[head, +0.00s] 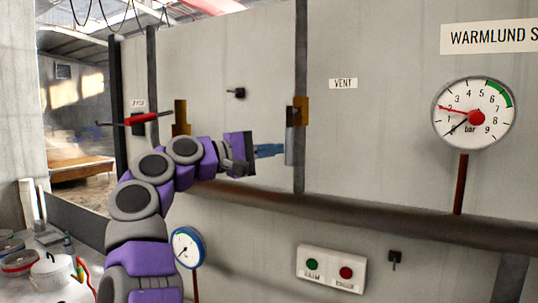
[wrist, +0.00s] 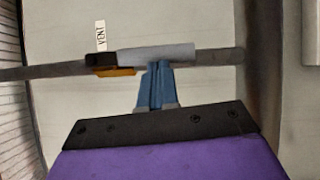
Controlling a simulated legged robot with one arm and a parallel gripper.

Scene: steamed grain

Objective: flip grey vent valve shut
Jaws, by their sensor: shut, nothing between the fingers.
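The grey vent valve lever (head: 290,147) hangs down from its brass body (head: 300,110), lying along the vertical pipe. The VENT label (head: 343,84) is to its right. In the wrist view, the grey lever (wrist: 160,52) runs along the pipe, with its dark hub (wrist: 101,59) at the left end. My gripper (head: 284,150) is shut and empty. Its blue fingertips are at the lever's left side in the head view. In the wrist view, the fingertips (wrist: 160,66) meet the lever's edge near mid-length; I cannot tell whether they touch.
A red-handled valve (head: 140,119) lies left, above my arm. A thick horizontal pipe (head: 400,222) runs below my gripper. A pressure gauge (head: 474,113) is at right. A panel with green and red buttons (head: 331,268) is below.

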